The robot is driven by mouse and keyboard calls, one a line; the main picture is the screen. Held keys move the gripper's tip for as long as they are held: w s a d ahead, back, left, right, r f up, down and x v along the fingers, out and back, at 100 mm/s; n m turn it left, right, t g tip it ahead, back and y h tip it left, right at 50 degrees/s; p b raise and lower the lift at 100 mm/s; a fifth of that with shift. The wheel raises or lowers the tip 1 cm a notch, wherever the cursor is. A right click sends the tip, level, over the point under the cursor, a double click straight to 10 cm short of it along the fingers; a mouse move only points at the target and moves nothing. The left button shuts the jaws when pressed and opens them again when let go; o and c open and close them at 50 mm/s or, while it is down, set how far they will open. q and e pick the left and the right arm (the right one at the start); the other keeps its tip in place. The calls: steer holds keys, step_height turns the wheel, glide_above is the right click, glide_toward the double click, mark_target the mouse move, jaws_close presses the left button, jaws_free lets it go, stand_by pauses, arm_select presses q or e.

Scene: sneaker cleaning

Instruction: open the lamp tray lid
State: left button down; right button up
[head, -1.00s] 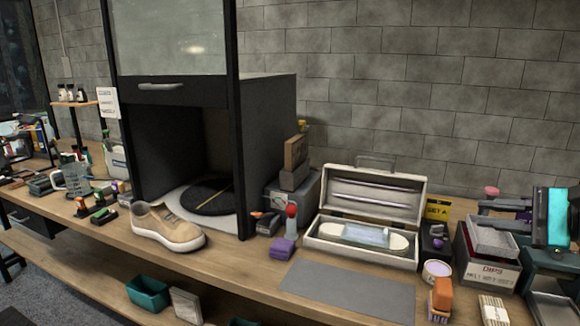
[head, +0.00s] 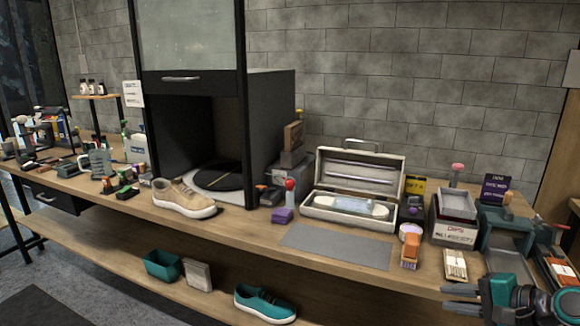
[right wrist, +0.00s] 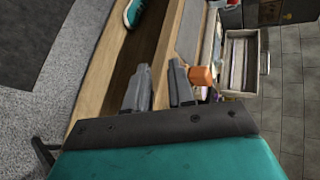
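The lamp tray looks to be the white case (head: 312,211) on the bench. Its lid (head: 335,181) stands raised at the back, with lamp tubes inside and a handle on top. A pale object with a clear, bluish middle (head: 357,205) lies in the base. The case also shows sideways in the right wrist view (right wrist: 262,60). My right gripper (head: 447,299) is at the lower right, in front of the bench and well away from the case. Its two fingers are apart with nothing between them, as the right wrist view (right wrist: 158,90) also shows. My left gripper is not in view.
A grey mat (head: 335,247) lies bare before the case. An orange brush (head: 410,246), a wooden-looking block (head: 455,265) and grey bins (head: 455,225) stand to its right. A beige sneaker (head: 185,199) is left. A teal sneaker (head: 264,304) sits on the lower shelf.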

steer(key=s+a+f+n+h, duration=0.2)
steer(key=s+a+f+n, duration=0.25)
steer(key=f, duration=0.35)
steer(key=s+a+f+n+h, duration=0.1)
steer(key=s+a+f+n, duration=0.3)
steer(key=f, duration=0.4)
steer(key=s+a+f+n+t+h, duration=0.1)
steer(key=s+a+f+n+h, duration=0.1)
steer(key=s+a+n, duration=0.4)
steer(key=s+a, duration=0.2)
steer(key=s, duration=0.2)
steer(key=shift+s+f, duration=0.2)
steer(key=shift+s, duration=0.2)
steer(key=shift+o, duration=1.4)
steer(key=shift+s+a+r+n, duration=0.1)
steer(key=shift+s+a+n, duration=0.2)
steer(key=shift+n, duration=0.25)
